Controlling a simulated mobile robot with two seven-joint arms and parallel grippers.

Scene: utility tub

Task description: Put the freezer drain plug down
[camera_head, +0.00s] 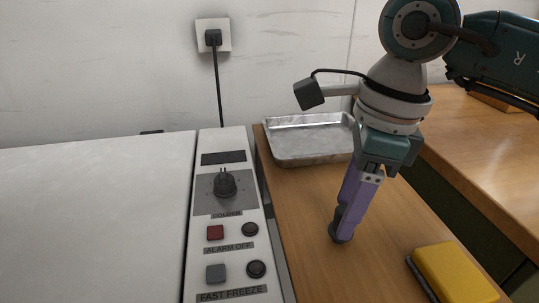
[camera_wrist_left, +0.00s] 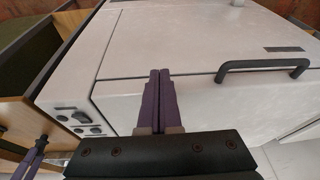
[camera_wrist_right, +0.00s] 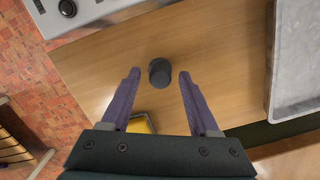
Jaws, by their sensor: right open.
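The dark drain plug (camera_wrist_right: 160,73) is a short round cylinder on the wooden counter (camera_wrist_right: 210,55). My right gripper is open and holds nothing. In the left wrist view my left gripper (camera_wrist_left: 160,72) is shut and empty, in front of the white freezer (camera_wrist_left: 200,40).
A metal tray (camera_head: 310,155) stands at the back of the counter. A yellow sponge-like block (camera_head: 455,274) lies at front right. The freezer's control panel (camera_head: 223,190) borders the counter on the left. A dark handle (camera_wrist_left: 262,66) sticks out from the freezer. Bare wood surrounds the plug.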

